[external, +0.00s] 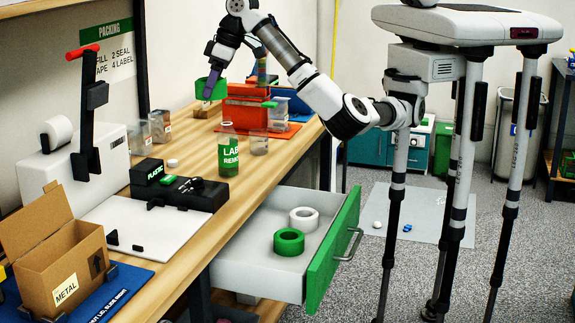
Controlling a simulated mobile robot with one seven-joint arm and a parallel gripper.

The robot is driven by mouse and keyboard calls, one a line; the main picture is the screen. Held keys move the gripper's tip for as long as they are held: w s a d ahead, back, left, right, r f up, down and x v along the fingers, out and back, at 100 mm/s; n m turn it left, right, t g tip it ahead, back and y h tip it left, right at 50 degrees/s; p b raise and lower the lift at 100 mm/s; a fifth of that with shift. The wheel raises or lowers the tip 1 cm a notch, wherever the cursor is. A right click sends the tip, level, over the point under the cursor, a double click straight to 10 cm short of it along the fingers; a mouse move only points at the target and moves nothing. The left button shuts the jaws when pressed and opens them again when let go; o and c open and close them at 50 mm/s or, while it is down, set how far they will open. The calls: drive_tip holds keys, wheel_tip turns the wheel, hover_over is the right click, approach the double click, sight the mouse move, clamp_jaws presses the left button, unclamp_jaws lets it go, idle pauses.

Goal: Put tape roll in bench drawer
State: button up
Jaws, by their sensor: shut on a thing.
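My gripper (209,94) is above the far part of the bench (232,207), pointing down. It is shut on a green thing (221,89) that looks like a tape roll; the finger hides part of it. The bench drawer (262,274) is pulled out at the front, with a green front panel (326,262). Inside the drawer lie a green tape roll (289,247) and a white tape roll (304,223), both flat. My gripper is well behind and above the drawer.
An orange-red box (247,106) is close by on the right. A black device (180,190), a white press (72,161) and a cardboard box (62,262) occupy the nearer bench.

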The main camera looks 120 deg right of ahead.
drive_tip(key=s+a+n+y+b, duration=0.1)
drive_tip(key=s+a+n+b, duration=0.15)
drive_tip(key=a, duration=0.95)
drive_tip(key=s+a+n+y+b, duration=0.1)
drive_tip(key=s+a+n+b, duration=0.2)
drive_tip(key=a, duration=0.9)
drive_tip(key=shift+n+t, duration=0.4)
drive_tip(key=shift+n, duration=0.15)
drive_tip(key=f, duration=3.8)
drive_tip(key=shift+w+f, duration=0.15)
drive_tip(key=shift+w, duration=0.25)
drive_tip(key=shift+f, duration=0.1)
drive_tip(key=o, duration=1)
drive_tip(key=shift+o, duration=0.2)
